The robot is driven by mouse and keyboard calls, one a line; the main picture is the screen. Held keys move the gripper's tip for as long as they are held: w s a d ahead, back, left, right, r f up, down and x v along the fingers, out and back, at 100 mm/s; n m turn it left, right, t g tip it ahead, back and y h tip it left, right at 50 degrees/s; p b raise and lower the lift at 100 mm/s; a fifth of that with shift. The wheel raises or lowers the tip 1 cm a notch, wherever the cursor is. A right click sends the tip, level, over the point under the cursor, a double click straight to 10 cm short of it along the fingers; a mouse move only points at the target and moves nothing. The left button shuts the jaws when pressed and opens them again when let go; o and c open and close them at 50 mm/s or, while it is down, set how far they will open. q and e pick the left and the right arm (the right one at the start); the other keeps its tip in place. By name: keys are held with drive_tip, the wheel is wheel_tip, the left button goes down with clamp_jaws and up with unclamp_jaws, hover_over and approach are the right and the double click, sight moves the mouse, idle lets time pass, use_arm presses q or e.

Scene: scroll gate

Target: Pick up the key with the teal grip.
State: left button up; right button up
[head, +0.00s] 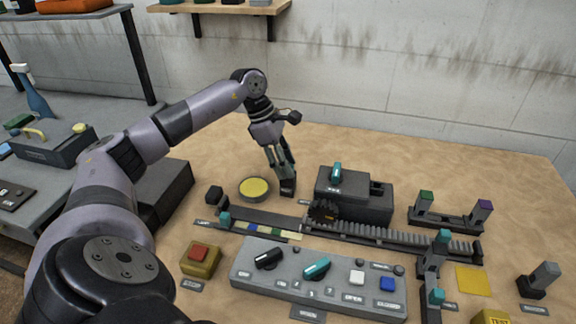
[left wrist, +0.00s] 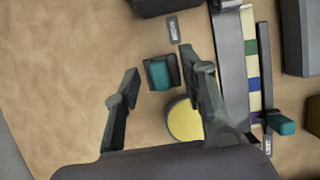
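A teal block, which looks like the teal grip of the key (left wrist: 159,73), sits in a small dark holder in the left wrist view, between and just beyond the fingertips. My left gripper (left wrist: 158,66) is open, with one finger on each side of it and nothing clasped. In the head view the left gripper (head: 284,172) points down over the dark holder (head: 288,188), right of the yellow disc; the fingers hide most of the teal there. I cannot tell whether the fingers touch it. Another teal handle (head: 336,172) stands on a dark box. My right gripper is out of view.
A yellow disc (head: 253,188) lies close beside the holder. The dark box (head: 352,205) and toothed rack (head: 420,238) stand to the right. A grey control panel (head: 330,287) with a teal knob (head: 316,268) is in front. The table behind the gripper is clear.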

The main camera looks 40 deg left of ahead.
use_arm(q)
clamp_jaws()
idle(0.5)
